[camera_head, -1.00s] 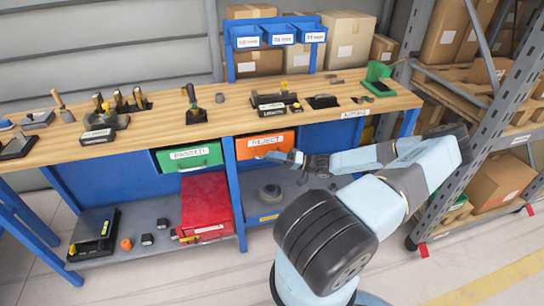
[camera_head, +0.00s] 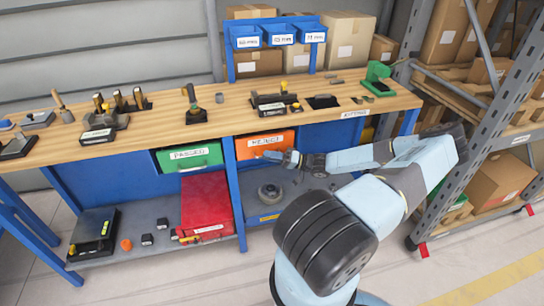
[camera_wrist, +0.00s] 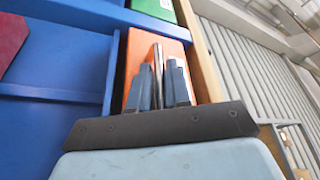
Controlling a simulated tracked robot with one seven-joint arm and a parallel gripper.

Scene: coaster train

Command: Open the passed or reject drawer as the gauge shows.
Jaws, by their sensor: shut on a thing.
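The orange drawer labelled REJECT (camera_head: 253,141) sits under the bench top, right of the green drawer labelled PASSED (camera_head: 190,155). Both drawer fronts look closed. My gripper (camera_head: 268,155) is at the lower part of the orange front. In the wrist view my gripper (camera_wrist: 160,70) has its two fingers on either side of a metal bar handle (camera_wrist: 158,52) in front of the orange drawer (camera_wrist: 135,58), shut on it. The green drawer (camera_wrist: 155,8) shows at the top edge there. I cannot make out a gauge reading.
The wooden bench top (camera_head: 235,117) carries several tools and small fixtures. A red box (camera_head: 205,203) stands on the lower shelf, left of a dark round object (camera_head: 270,192). A grey rack (camera_head: 480,130) with cartons stands close on the right. The floor in front is clear.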

